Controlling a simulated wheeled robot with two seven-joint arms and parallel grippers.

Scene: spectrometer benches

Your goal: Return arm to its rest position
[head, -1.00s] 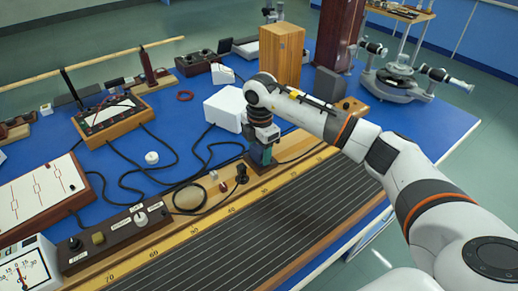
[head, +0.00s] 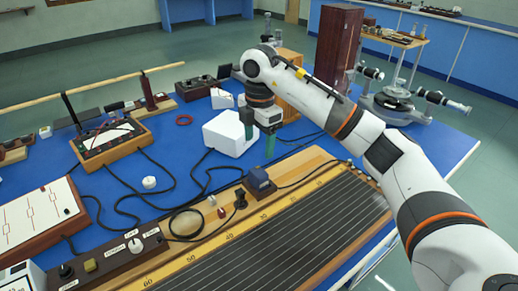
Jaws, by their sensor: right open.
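My right arm (head: 365,130) reaches in from the right and bends down at its wrist. The right gripper (head: 259,140) hangs fingers-down over the bench with its two fingers apart and nothing between them. My left gripper is not in view.
A white box (head: 226,135) stands just behind and left of the right gripper. A wooden box (head: 291,70), a tall dark red column (head: 333,45) and a spectrometer (head: 394,98) stand behind the arm. Black cables (head: 175,165) and meters crowd the left of the blue bench.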

